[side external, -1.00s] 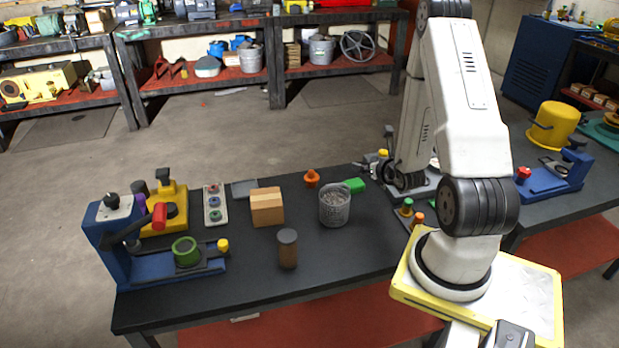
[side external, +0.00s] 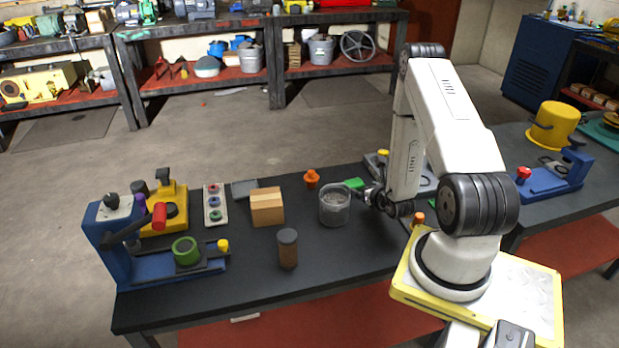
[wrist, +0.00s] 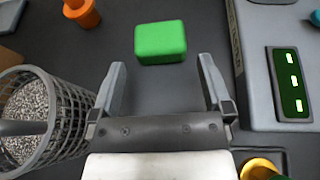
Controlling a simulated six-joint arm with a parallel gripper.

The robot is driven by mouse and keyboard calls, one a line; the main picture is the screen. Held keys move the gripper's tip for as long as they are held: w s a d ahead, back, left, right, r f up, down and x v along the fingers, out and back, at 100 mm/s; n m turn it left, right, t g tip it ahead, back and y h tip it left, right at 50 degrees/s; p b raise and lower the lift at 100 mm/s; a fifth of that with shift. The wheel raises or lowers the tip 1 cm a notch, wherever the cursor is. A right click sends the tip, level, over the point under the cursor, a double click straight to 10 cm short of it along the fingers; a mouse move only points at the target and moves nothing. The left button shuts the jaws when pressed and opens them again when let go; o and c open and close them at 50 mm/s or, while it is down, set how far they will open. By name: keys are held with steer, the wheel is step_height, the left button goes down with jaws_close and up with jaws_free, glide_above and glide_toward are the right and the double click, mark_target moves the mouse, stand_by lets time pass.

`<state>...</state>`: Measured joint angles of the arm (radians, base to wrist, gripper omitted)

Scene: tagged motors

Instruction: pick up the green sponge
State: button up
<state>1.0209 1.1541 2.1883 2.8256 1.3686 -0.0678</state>
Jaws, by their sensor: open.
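The green sponge (wrist: 160,41) is a small rounded block lying flat on the dark table. In the wrist view it lies just beyond my gripper (wrist: 160,80), roughly centred between the two fingertips and apart from them. My gripper is open and empty. In the side view the sponge (side external: 354,184) shows just behind and right of the mesh basket, partly hidden. There my gripper (side external: 366,190) is low, close to the sponge and the basket, and its fingers are hard to make out.
A mesh basket (wrist: 45,115) of grey granules stands close to my left finger. An orange part (wrist: 83,12) stands at upper left. A grey device with a green panel (wrist: 290,82) is on the right. A cardboard box (side external: 267,207) and brown cylinder (side external: 287,249) stand farther left.

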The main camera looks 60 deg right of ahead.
mark_target(357, 185)
steer(key=shift+x, duration=0.8)
steer(key=shift+w, duration=0.1)
steer(key=shift+x, duration=2.5)
steer(key=shift+f, duration=0.1)
steer(key=c, duration=0.9)
steer(key=shift+r, duration=5)
